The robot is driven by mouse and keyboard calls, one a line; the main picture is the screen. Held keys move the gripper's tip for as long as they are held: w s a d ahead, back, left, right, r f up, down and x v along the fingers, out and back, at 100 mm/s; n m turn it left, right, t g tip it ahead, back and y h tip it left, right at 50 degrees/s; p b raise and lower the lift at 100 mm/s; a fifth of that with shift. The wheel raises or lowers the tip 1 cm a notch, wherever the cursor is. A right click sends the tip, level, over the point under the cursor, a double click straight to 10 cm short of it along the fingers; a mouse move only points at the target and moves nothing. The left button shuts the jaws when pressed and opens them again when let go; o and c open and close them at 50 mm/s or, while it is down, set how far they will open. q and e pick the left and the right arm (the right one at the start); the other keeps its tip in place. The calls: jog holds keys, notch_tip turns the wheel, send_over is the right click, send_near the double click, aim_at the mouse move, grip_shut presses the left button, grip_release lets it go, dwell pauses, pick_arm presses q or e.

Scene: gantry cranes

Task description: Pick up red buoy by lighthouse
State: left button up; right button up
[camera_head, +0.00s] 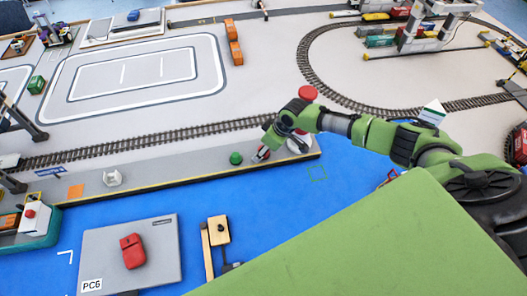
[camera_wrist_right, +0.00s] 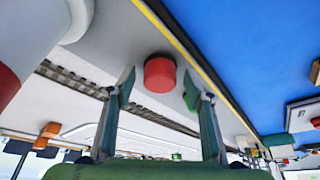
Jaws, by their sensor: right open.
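The red buoy (camera_wrist_right: 160,74) is a short red cylinder on the grey quay. In the right wrist view it lies ahead of and between the fingertips of my open right gripper (camera_wrist_right: 158,92), and I see no finger touching it. In the head view the buoy (camera_head: 264,152) is partly hidden by my right gripper (camera_head: 261,154). The lighthouse, with a red top (camera_head: 307,92) and a white base, stands just right of the gripper, mostly behind my right arm. Its white and red wall (camera_wrist_right: 30,40) fills the left of the wrist view. My left gripper is not in view.
A green buoy (camera_head: 236,158) stands left of the red one on the quay (camera_head: 145,172). Train tracks (camera_head: 140,142) run behind it, and blue water lies in front.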

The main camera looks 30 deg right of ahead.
jog(key=shift+w+f, duration=0.1)
jog(key=shift+f, duration=0.15)
jog(key=c, duration=1.2)
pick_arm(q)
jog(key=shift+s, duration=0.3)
pick_arm(e)
jog(key=shift+r, duration=0.15)
